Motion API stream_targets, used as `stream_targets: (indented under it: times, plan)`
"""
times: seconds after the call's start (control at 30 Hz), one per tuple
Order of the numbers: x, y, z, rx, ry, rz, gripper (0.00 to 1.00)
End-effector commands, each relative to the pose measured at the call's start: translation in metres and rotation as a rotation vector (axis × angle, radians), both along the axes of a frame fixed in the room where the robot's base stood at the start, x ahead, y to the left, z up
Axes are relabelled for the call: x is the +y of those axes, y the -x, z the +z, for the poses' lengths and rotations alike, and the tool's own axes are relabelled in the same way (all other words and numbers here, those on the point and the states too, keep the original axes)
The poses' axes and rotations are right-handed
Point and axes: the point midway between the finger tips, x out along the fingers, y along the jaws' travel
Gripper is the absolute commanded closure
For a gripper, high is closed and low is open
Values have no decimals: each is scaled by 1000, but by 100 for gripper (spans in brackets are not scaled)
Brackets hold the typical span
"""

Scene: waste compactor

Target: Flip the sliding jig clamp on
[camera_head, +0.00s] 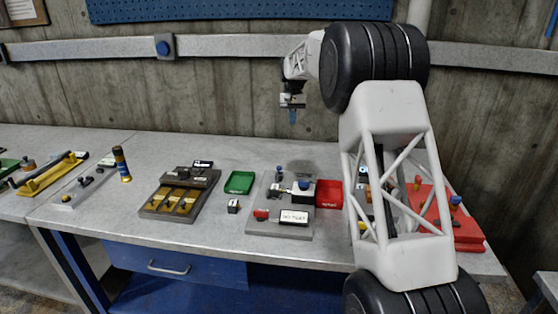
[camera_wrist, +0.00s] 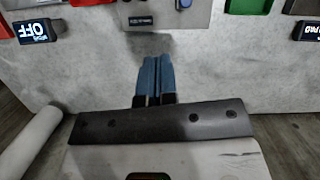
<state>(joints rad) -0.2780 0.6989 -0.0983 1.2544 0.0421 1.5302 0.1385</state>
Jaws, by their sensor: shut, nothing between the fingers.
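My gripper (camera_head: 292,116) is raised above the back of the bench, near the wall, with its blue fingertips together and empty. In the wrist view its fingers (camera_wrist: 154,78) point toward a grey base plate (camera_wrist: 187,18) without touching anything. In the head view this grey fixture (camera_head: 262,225) carries a blue-topped block (camera_head: 300,192), a red knob (camera_head: 261,214), a white label and small posts. I cannot tell for certain which part is the sliding jig clamp. A dark display reading OFF (camera_wrist: 35,31) shows at the upper left of the wrist view.
A green tray (camera_head: 240,182) and a red tray (camera_head: 330,194) flank the grey fixture. A brown fixture with gold pieces (camera_head: 178,199) stands to the left. My arm hides part of a red unit (camera_head: 468,232) at right. The bench strip under my gripper is clear.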

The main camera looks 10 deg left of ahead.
Motion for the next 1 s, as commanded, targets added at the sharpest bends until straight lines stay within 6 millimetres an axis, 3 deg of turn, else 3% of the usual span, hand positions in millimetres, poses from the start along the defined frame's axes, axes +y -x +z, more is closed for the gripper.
stream_targets:
  times: [0.2,0.43,1.0]
  plan:
    - [30,-29,-34,30,7,13,100]
    - [52,-48,-59,53,13,21,100]
    - [59,-53,-67,61,16,24,100]
